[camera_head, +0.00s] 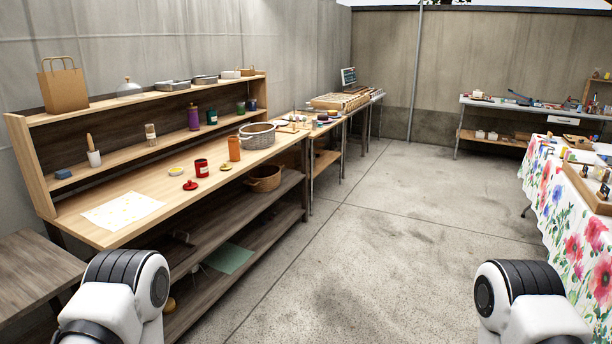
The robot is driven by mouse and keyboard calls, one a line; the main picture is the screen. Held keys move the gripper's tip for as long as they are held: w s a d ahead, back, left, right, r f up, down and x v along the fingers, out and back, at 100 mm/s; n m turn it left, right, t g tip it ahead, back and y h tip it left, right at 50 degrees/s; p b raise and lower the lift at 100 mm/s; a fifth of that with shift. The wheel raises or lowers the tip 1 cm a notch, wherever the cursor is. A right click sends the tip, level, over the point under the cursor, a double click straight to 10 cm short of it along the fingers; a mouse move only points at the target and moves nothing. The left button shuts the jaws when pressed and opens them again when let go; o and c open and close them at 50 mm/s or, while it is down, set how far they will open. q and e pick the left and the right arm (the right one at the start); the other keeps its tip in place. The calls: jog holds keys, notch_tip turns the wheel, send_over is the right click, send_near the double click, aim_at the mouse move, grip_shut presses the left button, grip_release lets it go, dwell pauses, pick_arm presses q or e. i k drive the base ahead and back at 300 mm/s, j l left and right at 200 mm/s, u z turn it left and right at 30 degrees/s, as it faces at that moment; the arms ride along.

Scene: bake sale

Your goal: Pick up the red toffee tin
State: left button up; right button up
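A red tin (201,168) stands upright on the wooden workbench (150,192) on the left, with a darker label or band on its side. A small flat red piece with a knob, like a lid (190,185), lies on the bench just in front of it. I cannot read whether the tin says toffee. Only upper parts of my two arms show at the bottom edge. Neither gripper is in view, so I cannot see what they hold.
An orange canister (234,148), a yellow dish (176,171) and a grey basket (257,135) stand near the tin. A white patterned sheet (123,210) lies at the bench's near end. The concrete floor (370,245) is clear. A flowered table (570,210) stands right.

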aim_at(201, 168)
jog(key=i+l, duration=0.1)
jog(key=i, duration=2.15)
